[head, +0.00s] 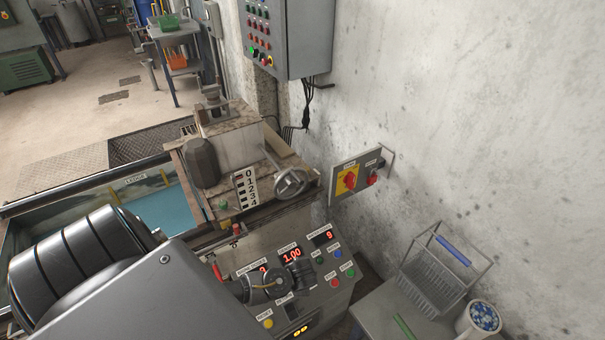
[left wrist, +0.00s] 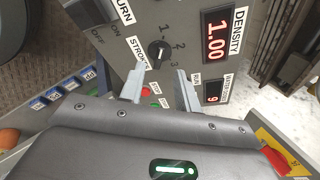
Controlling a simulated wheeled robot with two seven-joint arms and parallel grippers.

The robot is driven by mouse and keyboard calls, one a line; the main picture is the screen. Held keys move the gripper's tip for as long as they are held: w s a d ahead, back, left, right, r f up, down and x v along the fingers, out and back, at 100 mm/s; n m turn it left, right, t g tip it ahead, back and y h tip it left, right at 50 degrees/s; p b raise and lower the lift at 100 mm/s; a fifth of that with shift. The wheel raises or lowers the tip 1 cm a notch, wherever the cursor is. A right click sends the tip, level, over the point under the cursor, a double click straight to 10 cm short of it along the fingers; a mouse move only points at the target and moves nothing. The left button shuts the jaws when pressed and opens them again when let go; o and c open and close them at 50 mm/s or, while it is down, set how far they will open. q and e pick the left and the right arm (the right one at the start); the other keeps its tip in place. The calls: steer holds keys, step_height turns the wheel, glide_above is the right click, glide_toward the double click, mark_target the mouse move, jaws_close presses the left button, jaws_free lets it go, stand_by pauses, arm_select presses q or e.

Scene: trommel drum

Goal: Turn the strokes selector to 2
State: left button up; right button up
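The strokes selector (left wrist: 158,51) is a small black knob with a white mark, on the grey control panel (left wrist: 118,82) in the left wrist view. Numbers stand along its right side. The mark looks roughly upright in the picture, towards the 1; its exact setting is hard to read. My left gripper (left wrist: 158,87) is open, its two pale fingers apart and empty, just below the knob and not around it. In the head view my left gripper (head: 280,280) is over the panel and hides the selector. My right gripper is in neither view.
A red density display (left wrist: 216,36) reading 1.00 and a smaller display (left wrist: 213,90) reading 9 lie right of the knob. Push buttons (head: 342,276) sit on the panel. A switch box (head: 355,180) is on the wall; a wire rack (head: 440,270) stands at right.

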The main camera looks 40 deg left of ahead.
arm_select(q)
steer(key=x, duration=0.6)
steer(key=shift+a+b, duration=0.1)
steer(key=shift+b, duration=0.2)
steer(key=shift+c, duration=0.2)
jaws_close()
